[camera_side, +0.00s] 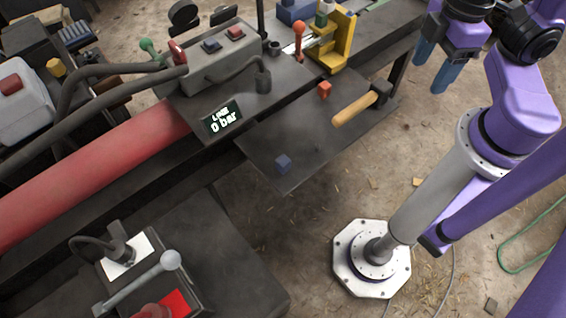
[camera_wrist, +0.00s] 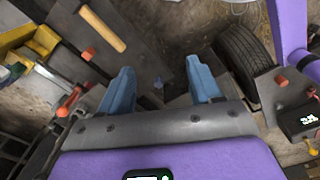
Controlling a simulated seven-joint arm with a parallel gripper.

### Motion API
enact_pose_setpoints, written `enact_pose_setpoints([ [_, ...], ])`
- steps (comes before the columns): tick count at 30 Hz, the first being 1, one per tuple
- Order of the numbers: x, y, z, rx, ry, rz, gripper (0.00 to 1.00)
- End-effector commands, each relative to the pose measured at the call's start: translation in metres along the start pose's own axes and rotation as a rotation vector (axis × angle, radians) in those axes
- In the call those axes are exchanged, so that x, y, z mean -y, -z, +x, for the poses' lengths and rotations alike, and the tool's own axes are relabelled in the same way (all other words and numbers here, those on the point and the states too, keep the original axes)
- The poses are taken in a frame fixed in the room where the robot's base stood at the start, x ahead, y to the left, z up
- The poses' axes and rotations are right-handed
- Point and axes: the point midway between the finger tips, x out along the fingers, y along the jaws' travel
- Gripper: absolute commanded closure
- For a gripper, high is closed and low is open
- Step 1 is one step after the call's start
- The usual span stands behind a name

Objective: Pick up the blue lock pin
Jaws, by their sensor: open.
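A small blue block-like piece, which looks like the blue lock pin (camera_side: 283,163), lies on the dark metal shelf (camera_side: 300,140) near its front corner. A small blue piece, likely the same pin (camera_wrist: 158,83), also shows in the wrist view, beyond and between my fingertips; its shape is too small to make out. My gripper (camera_side: 437,66) hangs at the upper right of the side view, apart from the pin and to the right of the shelf. Its two blue fingers are spread with nothing between them, as the wrist view (camera_wrist: 158,70) also shows.
A wooden-handled hammer (camera_side: 360,105) and a small orange-red block (camera_side: 323,90) lie on the same shelf. A yellow bracket (camera_side: 340,42) and a red-knobbed lever (camera_side: 299,30) stand behind. A display reading 0 bar (camera_side: 222,119) adjoins the shelf. Shelf around the pin is clear.

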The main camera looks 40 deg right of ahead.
Motion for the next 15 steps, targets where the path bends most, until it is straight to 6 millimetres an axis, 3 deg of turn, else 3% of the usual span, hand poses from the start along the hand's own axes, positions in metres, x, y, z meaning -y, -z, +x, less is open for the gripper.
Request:
enact_pose_setpoints([
  [5, -0.010, 0.026, 0.008, 0.006, -0.001, -0.041, 0.36],
  [15, -0.036, 0.112, 0.043, 0.018, 0.000, -0.195, 0.36],
])
